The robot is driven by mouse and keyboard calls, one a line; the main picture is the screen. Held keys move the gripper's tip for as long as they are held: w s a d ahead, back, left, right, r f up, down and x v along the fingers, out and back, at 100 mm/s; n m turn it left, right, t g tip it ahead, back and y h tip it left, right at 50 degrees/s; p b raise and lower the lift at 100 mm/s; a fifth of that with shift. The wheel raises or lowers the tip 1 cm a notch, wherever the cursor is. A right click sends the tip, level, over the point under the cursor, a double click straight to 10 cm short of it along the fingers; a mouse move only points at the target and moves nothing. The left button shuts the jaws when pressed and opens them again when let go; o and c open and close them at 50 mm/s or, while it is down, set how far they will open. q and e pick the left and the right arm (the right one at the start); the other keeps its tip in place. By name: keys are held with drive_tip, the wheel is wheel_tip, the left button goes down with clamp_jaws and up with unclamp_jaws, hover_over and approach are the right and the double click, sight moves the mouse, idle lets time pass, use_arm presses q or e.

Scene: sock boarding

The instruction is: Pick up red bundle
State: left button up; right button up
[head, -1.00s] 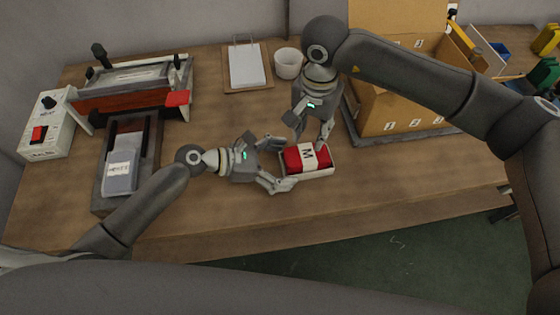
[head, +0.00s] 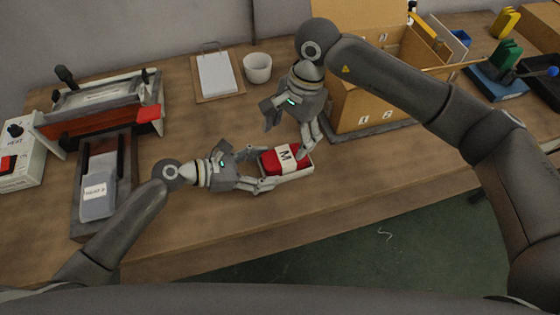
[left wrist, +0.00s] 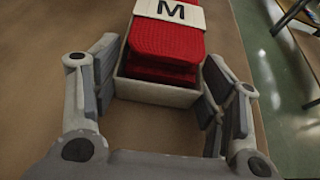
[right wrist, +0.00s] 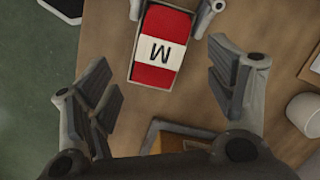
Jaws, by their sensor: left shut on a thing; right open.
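The red bundle (head: 272,163) has a white band marked M and lies in a small white open-topped box (head: 297,175) on the table. The bundle also shows in the left wrist view (left wrist: 167,40) and the right wrist view (right wrist: 168,22). My left gripper (head: 264,168) is shut on the box, one finger along each side, at its left end in the head view. My right gripper (head: 290,138) is open and empty, behind and above the box. In the right wrist view the bundle lies beyond its spread fingers, apart from them.
A cardboard box (head: 375,97) with numbered compartments stands behind to the right. A white cup (head: 257,68) and a clipboard (head: 215,74) lie behind. A press (head: 100,110) and control box (head: 20,150) stand left. The table's front edge is close to the white box.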

sight(287, 156)
drive_tip(key=m, duration=0.1)
drive_tip(key=d+m+y, duration=0.1)
drive_tip(key=m, duration=0.1)
drive_tip(key=d+f+m+y, duration=0.1)
drive_tip(key=m, duration=0.1)
drive_tip(key=shift+w+d+g, duration=0.2)
drive_tip(key=shift+w+g, duration=0.1)
drive_tip(key=shift+w, duration=0.05)
drive_tip(key=shift+f+m, duration=0.35)
drive_tip(key=shift+m, duration=0.05)
drive_tip(key=x, duration=0.6)
drive_tip(key=shift+w+a+f, duration=0.1)
drive_tip(key=shift+a+f, duration=0.15)
drive_tip(key=shift+f, duration=0.05)
drive_tip(key=shift+f, duration=0.2)
drive_tip(key=shift+c, duration=0.2)
drive_tip(key=c, duration=1.1)
